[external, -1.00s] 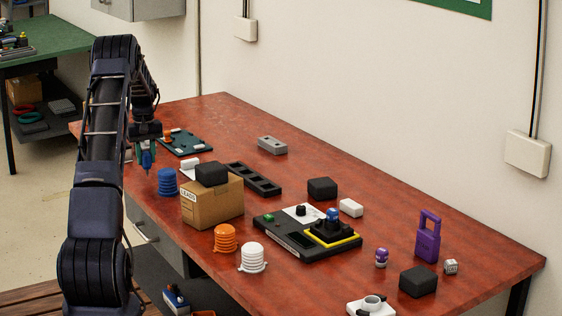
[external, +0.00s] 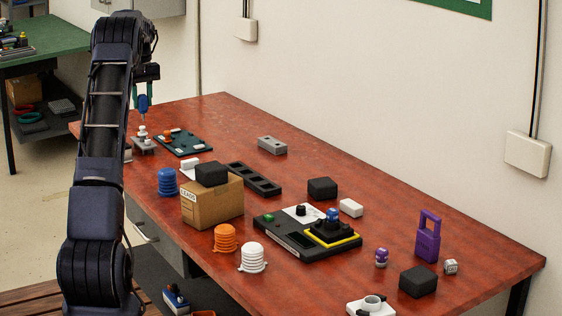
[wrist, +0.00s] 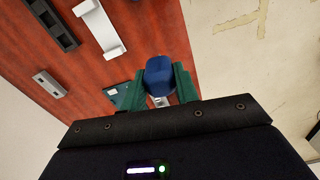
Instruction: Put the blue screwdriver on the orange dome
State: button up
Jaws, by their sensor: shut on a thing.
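My gripper (external: 143,100) is shut on the blue screwdriver (external: 144,106) above the far left end of the red table. The screwdriver hangs upright, shaft down. In the wrist view its blue handle (wrist: 160,74) sits between my green fingers (wrist: 163,90). The orange dome (external: 226,239), ribbed and rounded, stands near the table's front edge, beside a white ribbed dome (external: 253,258). It is far from my gripper, nearer the camera, and nothing rests on it.
A cardboard box (external: 213,204) with a black block (external: 212,173) on top stands behind the orange dome. A blue ribbed dome (external: 167,182) is left of the box. A black console (external: 285,238) lies to the right. A green board (external: 183,144) lies near my gripper.

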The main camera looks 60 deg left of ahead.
jog(key=w+d+r, duration=0.2)
jog(key=w+d, duration=0.1)
jog(key=d, duration=0.3)
jog(key=w+d+r, duration=0.2)
jog(key=d, duration=0.4)
jog(key=r+n, duration=0.2)
send_over(225, 227)
notch_tip(225, 227, down, 20)
jog(key=shift+s+r, duration=0.1)
jog(key=shift+r, duration=0.1)
jog(key=shift+d+f, duration=0.1)
jog(key=shift+f, duration=0.05)
jog(key=o, duration=1)
jog(key=shift+c, duration=0.2)
